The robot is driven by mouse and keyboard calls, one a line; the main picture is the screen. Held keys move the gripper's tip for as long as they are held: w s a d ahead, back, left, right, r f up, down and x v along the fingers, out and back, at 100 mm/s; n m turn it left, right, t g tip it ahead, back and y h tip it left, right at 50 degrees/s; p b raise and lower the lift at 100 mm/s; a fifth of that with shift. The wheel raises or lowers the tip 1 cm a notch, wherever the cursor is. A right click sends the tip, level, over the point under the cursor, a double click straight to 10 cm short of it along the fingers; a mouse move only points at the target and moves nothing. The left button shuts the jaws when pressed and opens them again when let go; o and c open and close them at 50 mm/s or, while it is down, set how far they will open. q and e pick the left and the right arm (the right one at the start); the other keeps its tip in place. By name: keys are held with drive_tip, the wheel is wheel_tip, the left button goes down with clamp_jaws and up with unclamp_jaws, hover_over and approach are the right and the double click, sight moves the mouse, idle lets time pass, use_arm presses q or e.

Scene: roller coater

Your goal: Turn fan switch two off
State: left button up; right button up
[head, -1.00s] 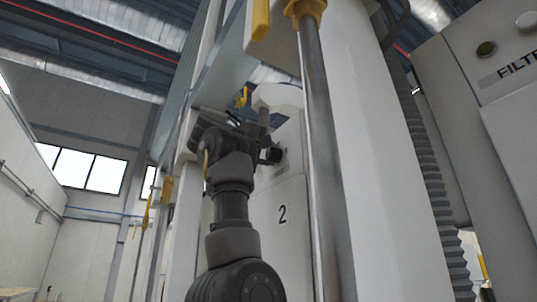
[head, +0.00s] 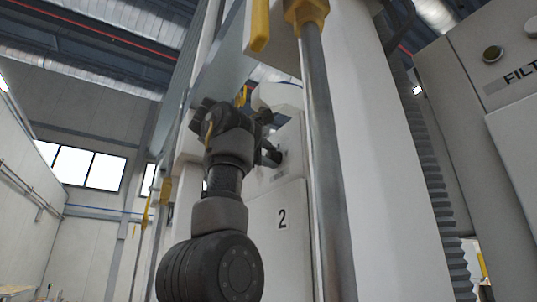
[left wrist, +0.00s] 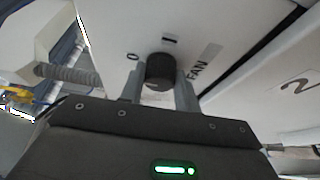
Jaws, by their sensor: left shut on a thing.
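The fan switch is a dark round knob (left wrist: 160,70) on a white panel, under a short bar mark, with a 0 to its left and a FAN label (left wrist: 204,61) to its right. In the left wrist view my left gripper (left wrist: 162,84) has one finger on each side of the knob and is shut on it. Which mark the knob points to is too dark to tell. In the head view my left gripper (head: 270,156) reaches the white cabinet marked 2 (head: 289,232); the knob there is mostly hidden by my arm. My right gripper is not in view.
A metal rod (head: 325,160) with a yellow fitting and a white column stand close right of my arm. A yellow handle (head: 258,25) hangs above. Another grey cabinet (head: 465,110) with a partly visible label stands at the right. Open hall lies to the left.

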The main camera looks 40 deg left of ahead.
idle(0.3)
use_arm(q)
drive_tip(key=o, duration=1)
drive_tip(key=shift+s, duration=0.1)
drive_tip(key=shift+s+f+b, duration=0.1)
drive_tip(key=shift+s+b, duration=0.15)
drive_tip(key=shift+b, duration=0.1)
drive_tip(key=s+b, duration=0.1)
drive_tip(key=s, duration=0.2)
drive_tip(key=s+b, duration=0.1)
drive_tip(key=s, duration=0.2)
drive_tip(key=s+d+b, duration=0.1)
drive_tip(key=s+b, duration=0.1)
drive_tip(key=s, duration=0.2)
